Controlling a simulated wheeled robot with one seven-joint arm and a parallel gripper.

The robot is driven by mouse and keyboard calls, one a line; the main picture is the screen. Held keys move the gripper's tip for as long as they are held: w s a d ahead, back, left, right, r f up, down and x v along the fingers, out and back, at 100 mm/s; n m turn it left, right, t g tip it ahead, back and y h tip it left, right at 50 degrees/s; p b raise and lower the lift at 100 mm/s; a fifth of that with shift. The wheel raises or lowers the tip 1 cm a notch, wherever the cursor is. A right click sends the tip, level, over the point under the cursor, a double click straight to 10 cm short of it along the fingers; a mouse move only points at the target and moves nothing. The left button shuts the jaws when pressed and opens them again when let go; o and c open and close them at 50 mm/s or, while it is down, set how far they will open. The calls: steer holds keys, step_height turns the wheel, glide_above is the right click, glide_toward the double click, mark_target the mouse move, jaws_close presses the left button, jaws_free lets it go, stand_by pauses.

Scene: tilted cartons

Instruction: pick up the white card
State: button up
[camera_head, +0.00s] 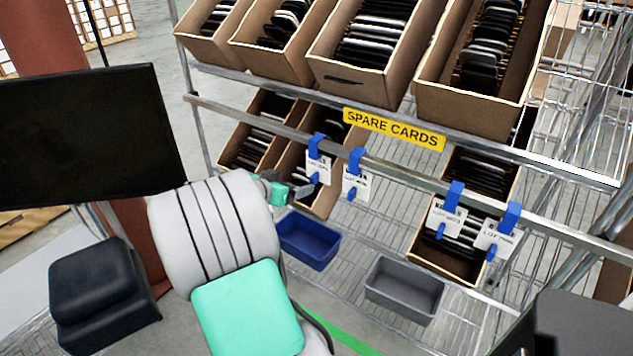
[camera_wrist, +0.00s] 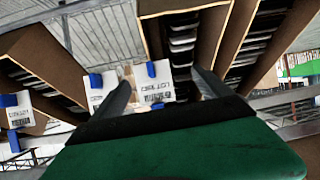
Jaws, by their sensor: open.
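Several white cards with printed labels hang by blue clips from the shelf rail in the head view. The leftmost white card (camera_head: 318,170) is closest to my gripper (camera_head: 298,190), with a second white card (camera_head: 355,187) just right of it. Two more hang farther right, one white card (camera_head: 446,220) beside another (camera_head: 494,240). In the wrist view my gripper (camera_wrist: 163,92) is open, its dark fingers on either side of a white card (camera_wrist: 155,91). Its clip shows blue at the top. I cannot tell whether the fingers touch it. Another card (camera_wrist: 99,96) is left of the fingers.
The metal rail (camera_head: 400,173) runs under a yellow SPARE CARDS sign (camera_head: 394,129). Tilted cartons of dark cards, such as one carton (camera_head: 357,82), fill the shelves. A blue bin (camera_head: 308,240) and a grey bin (camera_head: 404,290) sit below. A black monitor (camera_head: 85,135) stands left.

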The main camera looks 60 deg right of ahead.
mark_target(312, 177)
steer(key=shift+o, duration=1.1)
steer(key=shift+m+g+h, duration=0.4)
steer(key=shift+m+g, duration=0.1)
steer(key=shift+g, duration=0.1)
steer(key=s+d, duration=0.1)
steer(key=d, duration=0.1)
steer(key=s+d, duration=0.1)
steer(key=shift+s+d+f, duration=0.25)
steer(key=shift+s+f, duration=0.05)
steer(key=x, duration=0.6)
steer(key=shift+w+d, duration=0.2)
steer(key=shift+d, duration=0.05)
steer(key=shift+c, duration=0.2)
steer(key=c, duration=1.7)
